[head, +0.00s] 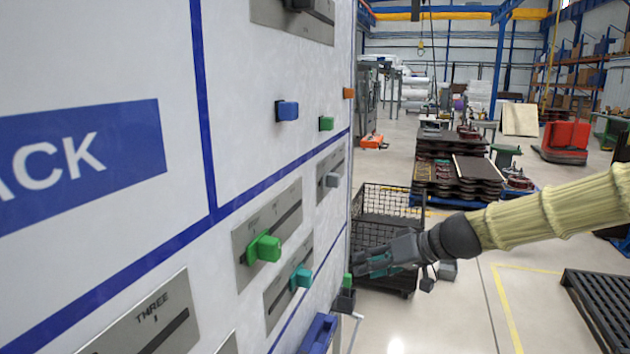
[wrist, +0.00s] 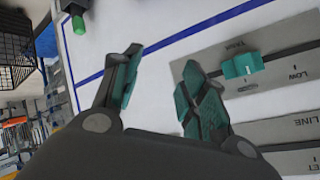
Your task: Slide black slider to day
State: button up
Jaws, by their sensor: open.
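A black slider (head: 309,6) sits on a grey plate at the top of the white panel in the head view, partly cut off by the frame's edge. No "day" label is readable. My gripper (head: 364,262) is open and empty, to the right of the panel's lower part, well below and right of the black slider. In the wrist view my gripper (wrist: 163,72) has its two fingers apart, with bare white panel and a blue line behind them. The black slider is not recognisable in the wrist view.
The teal slider shows right of my fingers in the wrist view (wrist: 242,65). A black wire cage (head: 385,205) stands behind my gripper.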

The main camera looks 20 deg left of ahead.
notch_tip(320, 180, up, 26)
jog(key=a+n+y+p, duration=0.2)
jog(key=n+y, duration=0.1)
jog(key=n, duration=0.1)
jog(key=s+d+r+n+g+y+p, duration=0.1)
jog(key=s+r+n+y, duration=0.2)
jog(key=r, duration=1.1)
jog(key=s+d+r+n+g+y+p, duration=0.1)
jog(key=s+r+n+g, duration=0.15)
jog(key=s+r, duration=0.75)
jog(key=w+a+r+p, duration=0.2)
jog(key=a, duration=0.3)
jog(key=w+a+r+p, duration=0.2)
jog(key=a+p, duration=0.1)
jog(key=a, duration=0.3)
jog(key=shift+w+t, duration=0.35)
jog(key=shift+t, duration=0.1)
jog(key=shift+r+n, duration=0.1)
jog(key=shift+n, duration=0.15)
grip_shut()
